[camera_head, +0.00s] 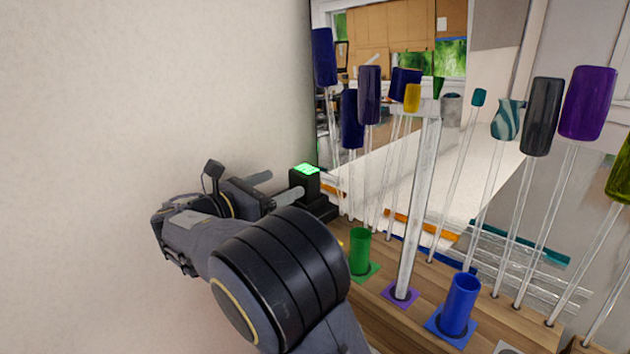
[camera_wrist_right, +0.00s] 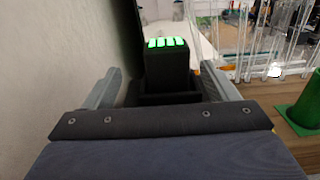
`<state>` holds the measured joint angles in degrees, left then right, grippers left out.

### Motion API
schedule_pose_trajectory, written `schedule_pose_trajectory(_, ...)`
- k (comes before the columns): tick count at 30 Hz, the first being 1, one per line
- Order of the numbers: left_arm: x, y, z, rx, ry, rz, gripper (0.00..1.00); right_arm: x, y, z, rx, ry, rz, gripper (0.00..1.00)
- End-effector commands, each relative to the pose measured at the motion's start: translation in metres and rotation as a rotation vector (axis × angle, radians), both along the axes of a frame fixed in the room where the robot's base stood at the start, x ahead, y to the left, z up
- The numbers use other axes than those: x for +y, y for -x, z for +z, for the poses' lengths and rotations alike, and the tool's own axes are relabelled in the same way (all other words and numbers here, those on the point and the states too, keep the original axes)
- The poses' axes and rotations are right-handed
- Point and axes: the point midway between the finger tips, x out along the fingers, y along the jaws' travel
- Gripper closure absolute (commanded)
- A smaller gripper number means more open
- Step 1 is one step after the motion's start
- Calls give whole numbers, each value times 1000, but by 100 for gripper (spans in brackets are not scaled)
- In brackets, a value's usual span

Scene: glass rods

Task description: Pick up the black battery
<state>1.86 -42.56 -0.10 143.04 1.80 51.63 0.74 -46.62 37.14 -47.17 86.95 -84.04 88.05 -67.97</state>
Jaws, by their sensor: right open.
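The black battery (camera_head: 304,184) stands upright with glowing green bars on its top, at the left end of the wooden surface close to the wall. It also shows in the right wrist view (camera_wrist_right: 168,70), in a low black base. My right gripper (camera_head: 276,187) is open at the battery. In the right wrist view its two fingers (camera_wrist_right: 157,88) reach forward on either side of the battery, with a gap on both sides; I see no contact. The battery's lower part is partly hidden by the base and my gripper. My left gripper is not in view.
Several glass rods with coloured ends stand further right. The pale wall (camera_head: 150,90) is close on the left.

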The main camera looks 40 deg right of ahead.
Motion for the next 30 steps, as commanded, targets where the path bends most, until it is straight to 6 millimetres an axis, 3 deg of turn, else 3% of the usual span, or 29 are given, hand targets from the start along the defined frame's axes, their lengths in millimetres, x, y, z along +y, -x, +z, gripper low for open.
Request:
schedule_pose_trajectory(15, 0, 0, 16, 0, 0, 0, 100, -66, 4, 10, 1, 0, -3, 20)
schedule_pose_trajectory(25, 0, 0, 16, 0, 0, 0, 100, -75, 2, 8, 0, -1, -1, 20)
schedule_pose_trajectory(30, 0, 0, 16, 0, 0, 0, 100, -75, 2, 8, 0, -1, -1, 40)
